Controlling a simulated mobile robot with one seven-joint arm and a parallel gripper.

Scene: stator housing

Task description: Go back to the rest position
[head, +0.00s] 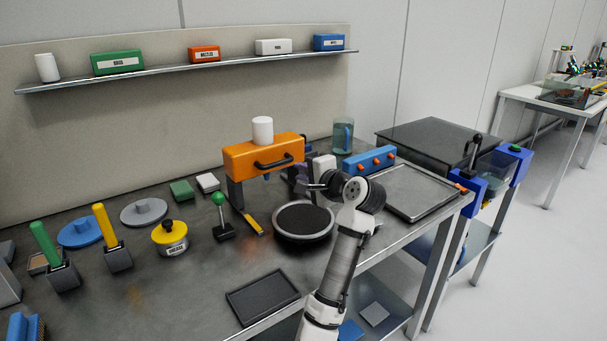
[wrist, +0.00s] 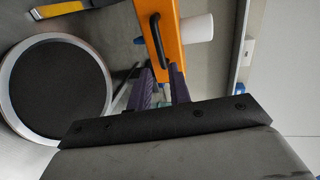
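My gripper (wrist: 163,75) shows in the wrist view as two dark purple fingers with a narrow gap between them. I see nothing held in the gap. In the head view my arm reaches in from the lower front, and my gripper is beside the right end of the orange housing (head: 262,157), largely hidden by my wrist. The orange housing with its black handle also shows beyond the fingers in the wrist view (wrist: 168,38). I cannot tell whether the fingers touch it. A white cylinder (head: 262,130) stands on top of the housing.
A round black-topped disc (head: 303,221) lies just in front of my gripper. A blue block with orange knobs (head: 370,161) and a grey tray (head: 414,193) are to the right. A black tray (head: 262,297) lies at the front. A shelf (head: 190,71) runs along the back wall.

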